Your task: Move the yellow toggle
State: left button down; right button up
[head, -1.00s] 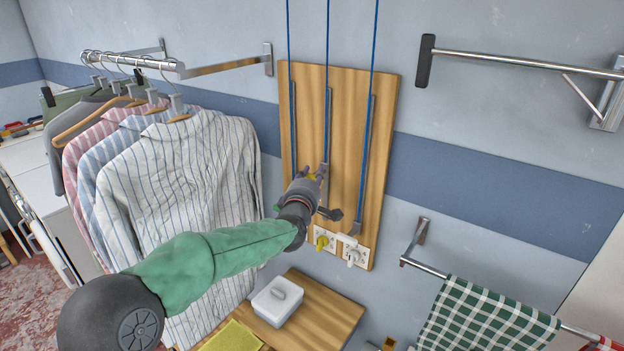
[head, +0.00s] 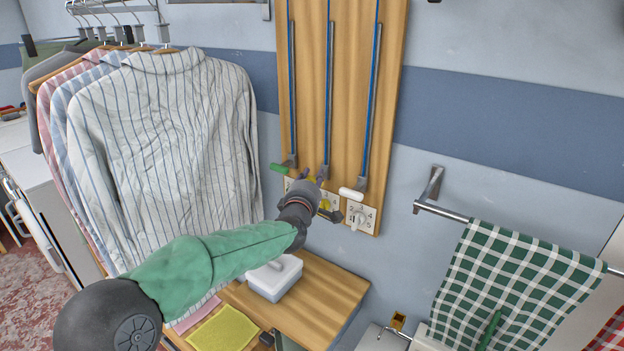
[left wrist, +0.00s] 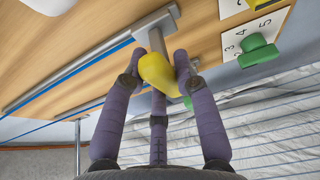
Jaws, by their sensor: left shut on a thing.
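A wooden board (head: 346,90) on the wall carries three upright metal tracks with blue cords. The yellow toggle (left wrist: 157,72) is on a metal bar in the left wrist view. My left gripper (left wrist: 155,65) is shut on it, a fingertip on each side. In the head view my left gripper (head: 316,180) is at the foot of the middle track and hides most of the toggle. A green toggle (head: 279,167) is at the left track and a white toggle (head: 352,193) at the right track, both low down. My right gripper is not in view.
Numbered dials sit below the tracks: a yellow dial (head: 325,204), a white dial (head: 357,218) and a green dial (left wrist: 258,55). Striped shirts (head: 165,140) hang at left. A lidded box (head: 274,277) stands on a wooden top below. A checked towel (head: 515,285) hangs at right.

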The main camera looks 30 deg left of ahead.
pick_arm(q)
jog(key=shift+d+f, duration=0.1)
jog(key=shift+f, duration=0.3)
jog(key=shift+f, duration=0.15)
jog(key=c, duration=0.9)
grip_release()
jog(key=shift+d, duration=0.1)
jog(key=shift+c, duration=0.2)
jog(key=shift+s, duration=0.1)
jog(key=shift+s, duration=0.2)
jog(key=v, duration=1.1)
jog(key=shift+s+r, duration=0.2)
jog(key=shift+r, duration=0.1)
